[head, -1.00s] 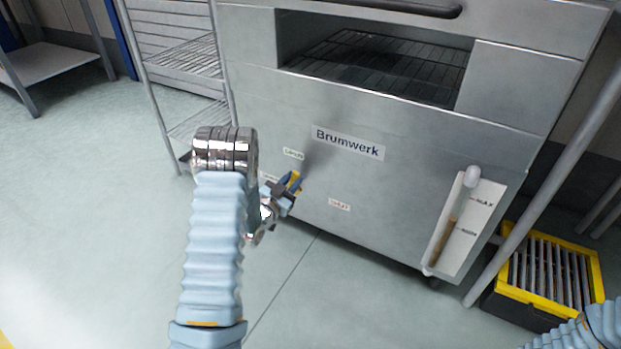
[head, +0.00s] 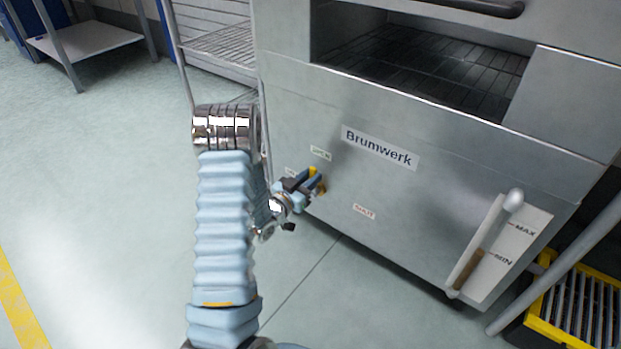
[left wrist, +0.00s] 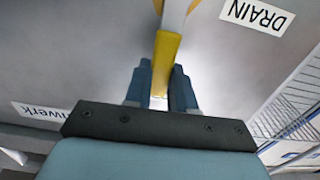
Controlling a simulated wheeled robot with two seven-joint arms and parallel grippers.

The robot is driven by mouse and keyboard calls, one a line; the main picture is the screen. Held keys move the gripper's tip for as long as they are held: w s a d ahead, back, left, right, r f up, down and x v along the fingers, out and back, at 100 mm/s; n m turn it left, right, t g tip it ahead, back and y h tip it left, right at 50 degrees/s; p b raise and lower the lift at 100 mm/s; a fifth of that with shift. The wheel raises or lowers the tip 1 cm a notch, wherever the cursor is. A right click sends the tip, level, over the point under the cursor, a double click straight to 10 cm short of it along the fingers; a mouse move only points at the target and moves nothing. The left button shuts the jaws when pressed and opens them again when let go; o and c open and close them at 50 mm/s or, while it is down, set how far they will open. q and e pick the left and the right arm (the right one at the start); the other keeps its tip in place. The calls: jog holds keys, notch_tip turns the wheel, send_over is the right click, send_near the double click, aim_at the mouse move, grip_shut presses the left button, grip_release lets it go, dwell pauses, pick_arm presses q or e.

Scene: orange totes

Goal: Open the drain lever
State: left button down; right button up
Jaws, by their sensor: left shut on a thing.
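In the head view the left gripper (head: 317,182) is at the lower left of the steel front, and only a bit of yellow shows there. The lever's pivot is hidden in the head view. My right gripper is out of view.
The steel Brumwerk machine (head: 420,190) fills the right side. A level gauge (head: 485,245) marked MAX and MIN is on its front. A yellow-rimmed grate (head: 580,310) stands at the lower right. A wire shelf (head: 215,45) stands behind my arm. The left floor is clear.

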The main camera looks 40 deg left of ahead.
pick_arm(q)
jog(key=c, duration=0.9)
grip_release()
jog(key=shift+f, duration=0.1)
jog(key=shift+c, duration=0.2)
jog(key=s, duration=1.4)
jog(key=shift+a+p, duration=0.25)
jog(key=shift+p, duration=0.05)
jog(key=shift+w, duration=0.1)
jog(key=w+d+f+n+g+h, duration=0.1)
jog(key=w+d+f+n+g, duration=0.1)
jog(key=d+f+g, duration=1.05)
jog(key=s+d+f+g+h, duration=0.1)
jog(key=s+d+f, duration=0.4)
jog(key=d+f, duration=0.45)
jog(key=s+d+g+h, duration=0.1)
jog(key=s+d+g, duration=0.3)
jog(key=s+d, duration=0.3)
notch_tip(320, 180, up, 16)
jog(key=d+p, duration=0.1)
jog(key=p, duration=1.4)
jog(key=shift+w+r+h+p, duration=0.15)
jog(key=shift+w+h+p, duration=0.15)
jog(key=shift+p, duration=0.1)
